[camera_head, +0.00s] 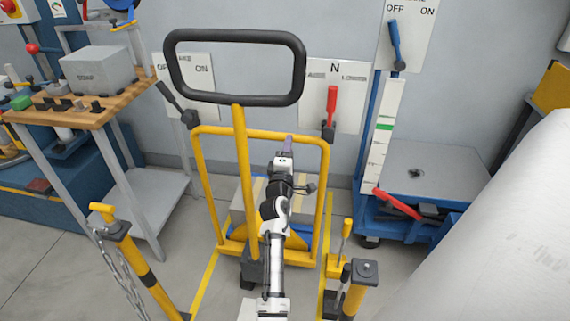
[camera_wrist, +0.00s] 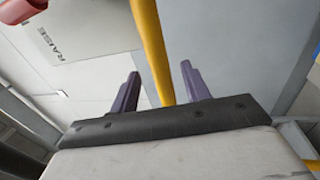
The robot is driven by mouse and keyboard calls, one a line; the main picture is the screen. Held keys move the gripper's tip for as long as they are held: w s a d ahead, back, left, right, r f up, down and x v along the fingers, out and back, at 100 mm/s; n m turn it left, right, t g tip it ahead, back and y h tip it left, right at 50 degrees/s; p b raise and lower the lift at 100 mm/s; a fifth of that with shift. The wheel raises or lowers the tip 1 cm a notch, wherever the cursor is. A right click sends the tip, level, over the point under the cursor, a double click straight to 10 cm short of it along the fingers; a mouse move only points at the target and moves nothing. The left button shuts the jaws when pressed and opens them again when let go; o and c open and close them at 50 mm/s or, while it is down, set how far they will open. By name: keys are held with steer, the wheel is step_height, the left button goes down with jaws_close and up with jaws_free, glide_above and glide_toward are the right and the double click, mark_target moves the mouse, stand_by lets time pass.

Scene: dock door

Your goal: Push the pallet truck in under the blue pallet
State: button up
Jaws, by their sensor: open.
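The pallet truck (camera_head: 201,190) stands ahead of me, with a yellow upright frame and a black loop handle (camera_head: 234,97) on a yellow stem. The blue pallet (camera_head: 304,236) shows only in part behind the frame, carrying a strapped grey box (camera_head: 252,192). The truck's forks are hidden, so I cannot tell how they lie to the pallet. My gripper (camera_head: 289,142) is at the frame's top bar, right of the stem. In the wrist view, my gripper (camera_wrist: 160,69) is open with a yellow bar (camera_wrist: 150,40) between its fingers. I cannot tell whether they touch it.
Yellow posts stand at front left (camera_head: 139,265) and front right (camera_head: 357,290), the left one with a chain. A wooden-topped bench (camera_head: 110,107) is at left, a blue lift table (camera_head: 435,180) at right. A red lever (camera_head: 331,105) is on the wall. Yellow floor lines flank the truck.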

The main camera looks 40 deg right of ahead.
steer(key=v, duration=0.6)
steer(key=shift+s+a, duration=0.15)
steer(key=shift+a, duration=0.1)
steer(key=shift+f, duration=0.1)
